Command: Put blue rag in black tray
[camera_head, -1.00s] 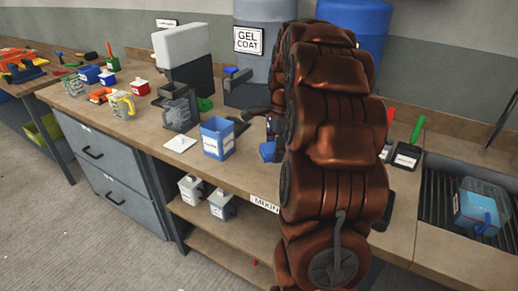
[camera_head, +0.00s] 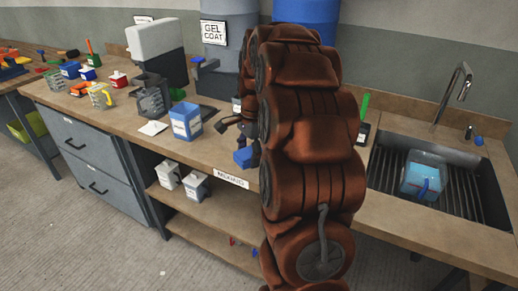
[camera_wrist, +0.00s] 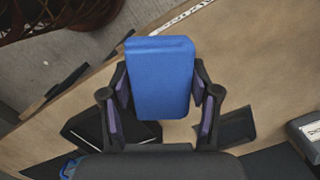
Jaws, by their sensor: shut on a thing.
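The blue rag (camera_wrist: 160,80) is a folded, block-like blue piece between the two fingers of my gripper (camera_wrist: 160,92) in the wrist view. My gripper is shut on it and holds it above the wooden bench. In the head view the rag (camera_head: 246,157) shows just left of my copper arm, near the bench's front edge; the arm hides most of the gripper. A black, tray-like piece (camera_head: 363,134) with a white label lies right of my arm, partly hidden by it. Dark flat shapes (camera_wrist: 238,128) lie below the gripper in the wrist view; I cannot tell whether one is the black tray.
A blue labelled container (camera_head: 186,122) and a white square (camera_head: 153,128) stand left of my arm. Several cups and tools crowd the bench's left end. A sink (camera_head: 440,185) holding a light-blue container (camera_head: 423,176) is at right. Barrels stand behind.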

